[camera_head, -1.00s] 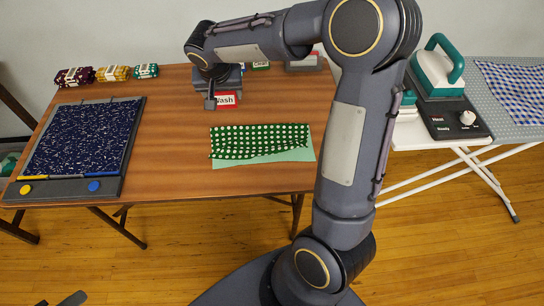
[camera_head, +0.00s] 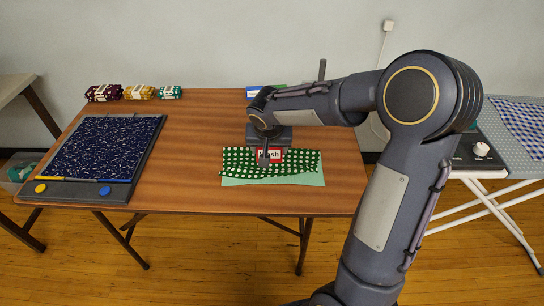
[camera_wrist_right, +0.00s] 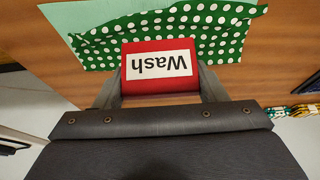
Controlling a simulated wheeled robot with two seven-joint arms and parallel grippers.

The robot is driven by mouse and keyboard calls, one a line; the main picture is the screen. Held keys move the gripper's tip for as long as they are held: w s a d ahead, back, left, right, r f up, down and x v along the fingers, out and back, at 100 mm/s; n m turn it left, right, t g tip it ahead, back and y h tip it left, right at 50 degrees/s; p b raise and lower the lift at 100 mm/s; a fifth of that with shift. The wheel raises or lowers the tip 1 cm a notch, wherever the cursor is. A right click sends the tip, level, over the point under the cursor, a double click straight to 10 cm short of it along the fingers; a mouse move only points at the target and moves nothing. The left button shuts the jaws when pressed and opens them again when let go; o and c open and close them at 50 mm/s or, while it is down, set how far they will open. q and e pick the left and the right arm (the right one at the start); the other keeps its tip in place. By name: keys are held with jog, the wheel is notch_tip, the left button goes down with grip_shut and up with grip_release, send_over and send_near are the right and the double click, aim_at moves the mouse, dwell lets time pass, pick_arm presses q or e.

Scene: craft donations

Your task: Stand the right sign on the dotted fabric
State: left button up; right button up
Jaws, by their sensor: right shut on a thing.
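The red sign with a white "Wash" label (camera_head: 274,154) is between the fingers of my right gripper (camera_head: 264,159), which is shut on it. The sign shows upside down in the right wrist view (camera_wrist_right: 160,68). It is over the far edge of the green, white-dotted fabric (camera_head: 298,163). I cannot tell whether its base touches the cloth. The dotted fabric also fills the upper part of the right wrist view (camera_wrist_right: 225,32), lying on a plain pale green sheet (camera_head: 308,180). My left gripper is not in view.
A blue and white sign (camera_head: 260,92) stands at the table's back, partly hidden by my right arm. Maroon, yellow and green fabric rolls (camera_head: 138,92) lie back left. A dark blue speckled board (camera_head: 108,147) lies on the left. The wooden table (camera_head: 192,165) is clear left of the fabric.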

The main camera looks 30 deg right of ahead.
send_over(272, 166)
jog(key=f, duration=0.4)
jog(key=shift+s+a+f, duration=0.2)
jog(key=shift+s+f, duration=0.05)
jog(key=shift+f, duration=0.05)
jog(key=f, duration=0.3)
jog(key=shift+w+d+f, duration=0.15)
jog(key=shift+w+f, duration=0.1)
jog(key=shift+f, duration=0.1)
jog(key=shift+s+f+b, duration=0.15)
jog(key=shift+f+b, duration=0.3)
jog(key=shift+b, duration=0.35)
jog(key=o, duration=1)
jog(key=shift+c, duration=0.2)
jog(key=shift+r, duration=0.1)
